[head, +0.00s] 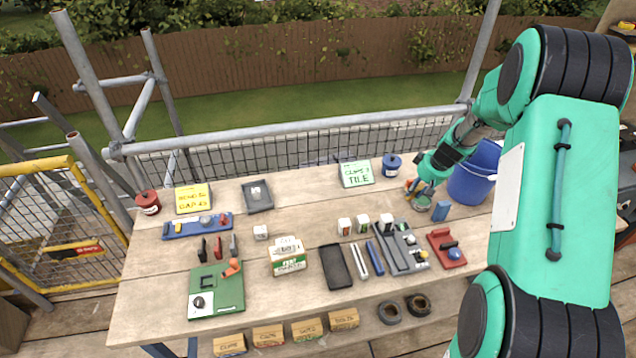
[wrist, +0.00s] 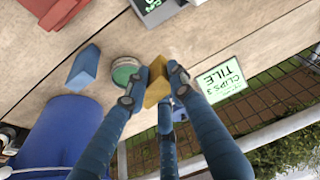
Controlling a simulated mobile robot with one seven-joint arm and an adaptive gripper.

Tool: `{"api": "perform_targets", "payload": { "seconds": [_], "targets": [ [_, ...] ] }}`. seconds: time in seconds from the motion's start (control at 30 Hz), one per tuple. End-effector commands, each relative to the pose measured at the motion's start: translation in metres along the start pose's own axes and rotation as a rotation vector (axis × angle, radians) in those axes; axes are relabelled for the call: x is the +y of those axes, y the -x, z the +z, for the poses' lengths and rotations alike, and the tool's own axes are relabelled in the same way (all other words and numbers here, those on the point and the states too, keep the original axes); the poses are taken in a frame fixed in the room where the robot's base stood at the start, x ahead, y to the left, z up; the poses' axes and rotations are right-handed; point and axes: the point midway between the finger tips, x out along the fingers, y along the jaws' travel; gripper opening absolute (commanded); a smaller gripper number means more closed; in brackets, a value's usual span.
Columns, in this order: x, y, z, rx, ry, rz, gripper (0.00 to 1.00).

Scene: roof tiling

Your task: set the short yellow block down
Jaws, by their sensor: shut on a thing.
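The short yellow block (wrist: 157,78) is between the fingers of my gripper (wrist: 155,84) in the wrist view, above or on the bench top; I cannot tell whether it touches the wood. In the head view my gripper (head: 412,188) is at the back right of the wooden bench (head: 300,212), and the block is mostly hidden there. A round green-topped tin (wrist: 125,70) is right beside the fingers. A blue block (wrist: 85,68) stands past the tin, and it also shows in the head view (head: 441,211).
A blue bucket (head: 468,184) stands right of my gripper. A green sign (head: 356,174) and a blue pot (head: 392,166) are to its left. A grey tray (head: 402,250) and a red plate (head: 446,248) lie in front. Mesh and a scaffold rail (head: 300,134) run behind the bench.

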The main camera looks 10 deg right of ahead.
Motion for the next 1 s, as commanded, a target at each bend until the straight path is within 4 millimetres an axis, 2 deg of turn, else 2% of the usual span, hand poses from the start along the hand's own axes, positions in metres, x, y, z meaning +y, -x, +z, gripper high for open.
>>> {"api": "perform_targets", "payload": {
  "seconds": [0.03,0.4,0.8,1.0],
  "targets": [
    [-0.010,-0.003,-0.010,-0.011,0.043,-0.016,0.00],
    [-0.085,-0.033,-0.065,-0.106,0.408,-0.121,0.00],
    [-0.183,-0.067,-0.114,-0.209,0.859,-0.200,0.00],
    [-0.232,-0.082,-0.131,-0.251,1.084,-0.219,0.00]
  ]
}}
